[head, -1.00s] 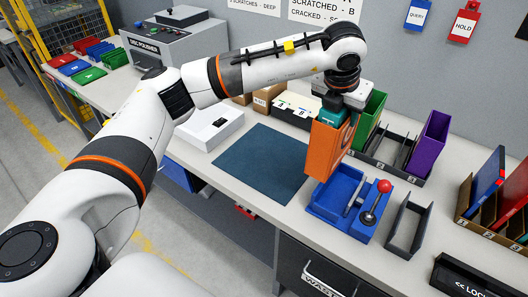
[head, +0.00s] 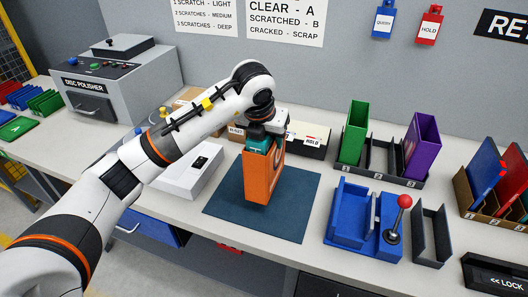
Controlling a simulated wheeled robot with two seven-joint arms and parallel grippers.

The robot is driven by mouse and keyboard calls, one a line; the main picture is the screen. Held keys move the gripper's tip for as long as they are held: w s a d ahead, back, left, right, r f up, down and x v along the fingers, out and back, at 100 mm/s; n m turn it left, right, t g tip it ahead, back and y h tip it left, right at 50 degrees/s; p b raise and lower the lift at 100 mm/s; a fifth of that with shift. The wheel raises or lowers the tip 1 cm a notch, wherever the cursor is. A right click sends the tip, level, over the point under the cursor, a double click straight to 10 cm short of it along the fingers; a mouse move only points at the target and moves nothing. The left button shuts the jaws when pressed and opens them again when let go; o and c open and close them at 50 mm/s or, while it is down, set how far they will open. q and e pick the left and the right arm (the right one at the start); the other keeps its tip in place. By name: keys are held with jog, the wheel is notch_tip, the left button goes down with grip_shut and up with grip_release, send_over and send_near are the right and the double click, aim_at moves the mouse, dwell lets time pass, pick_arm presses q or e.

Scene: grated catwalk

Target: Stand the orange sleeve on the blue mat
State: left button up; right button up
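The orange sleeve (head: 259,180) is upright in the head view, over the middle of the dark blue mat (head: 225,207). My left gripper (head: 264,146) is above it, with its fingers at the sleeve's top edge, and holds it from above. The fingertips are partly hidden by the sleeve. The sleeve's lower edge appears at or just above the mat; I cannot tell whether it touches. My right gripper is not in view.
A blue fixture (head: 352,226) with a red-knobbed lever (head: 404,202) stands right of the mat. A black rack (head: 385,170) holds green (head: 354,132) and purple (head: 421,142) sleeves behind it. A white box (head: 187,176) stands left of the mat. The mat's front is clear.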

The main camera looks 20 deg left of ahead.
pick_arm(q)
notch_tip(320, 180, down, 4)
jog(key=shift+f, duration=0.1)
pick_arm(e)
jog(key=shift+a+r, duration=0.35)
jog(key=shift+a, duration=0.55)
pick_arm(q)
jog(key=o, duration=0.9)
jog(key=shift+f, duration=0.1)
jog(key=o, duration=0.4)
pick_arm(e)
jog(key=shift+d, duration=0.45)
pick_arm(q)
jog(key=shift+p, duration=0.3)
